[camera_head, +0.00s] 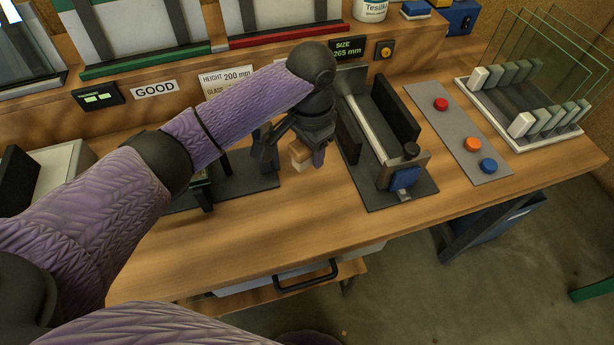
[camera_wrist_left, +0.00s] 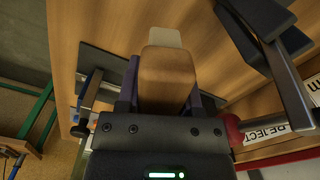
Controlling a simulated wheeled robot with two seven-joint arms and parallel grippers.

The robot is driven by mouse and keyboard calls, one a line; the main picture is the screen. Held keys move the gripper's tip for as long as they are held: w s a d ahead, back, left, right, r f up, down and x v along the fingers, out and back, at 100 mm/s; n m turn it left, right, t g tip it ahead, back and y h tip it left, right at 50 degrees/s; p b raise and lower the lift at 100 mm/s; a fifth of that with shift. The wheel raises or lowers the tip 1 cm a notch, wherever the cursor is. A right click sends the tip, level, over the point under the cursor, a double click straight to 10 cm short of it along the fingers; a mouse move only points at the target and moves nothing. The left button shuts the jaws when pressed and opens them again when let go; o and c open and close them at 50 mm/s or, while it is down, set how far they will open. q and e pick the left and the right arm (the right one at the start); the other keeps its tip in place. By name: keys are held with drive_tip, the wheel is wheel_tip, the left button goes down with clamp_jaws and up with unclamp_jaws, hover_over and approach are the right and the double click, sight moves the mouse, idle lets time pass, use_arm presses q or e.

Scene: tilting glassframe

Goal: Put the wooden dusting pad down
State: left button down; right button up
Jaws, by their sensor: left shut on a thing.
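The wooden dusting pad (camera_head: 300,150) is a small light-brown block with a pale pad under it. It hangs below my left gripper (camera_head: 308,158), over or close above the wooden bench top (camera_head: 268,225); I cannot tell whether it touches. In the left wrist view the block (camera_wrist_left: 167,75) sits between the fingers of my left gripper (camera_wrist_left: 165,95), with the pale pad (camera_wrist_left: 163,38) beyond it. The left gripper is shut on the block. My right gripper is not in view.
A dark fixture with a blue block (camera_head: 404,178) stands right of the gripper. Further right are a grey plate with red, orange and blue buttons (camera_head: 472,144) and a white rack (camera_head: 525,125) of glass panes. A dark stand (camera_head: 240,178) is at left. The bench front is clear.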

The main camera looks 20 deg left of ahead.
sight(310, 186)
use_arm(q)
wheel_tip(310, 186, down, 8)
drive_tip(key=b, duration=0.2)
drive_tip(key=shift+s+f+b, duration=0.15)
drive_tip(key=shift+b, duration=0.25)
drive_tip(key=shift+d, duration=0.1)
drive_tip(key=shift+c, duration=1.2)
unclamp_jaws()
wheel_tip(310, 186, up, 12)
drive_tip(key=p, duration=0.5)
drive_tip(key=shift+r, duration=0.25)
drive_tip(key=shift+f, duration=0.1)
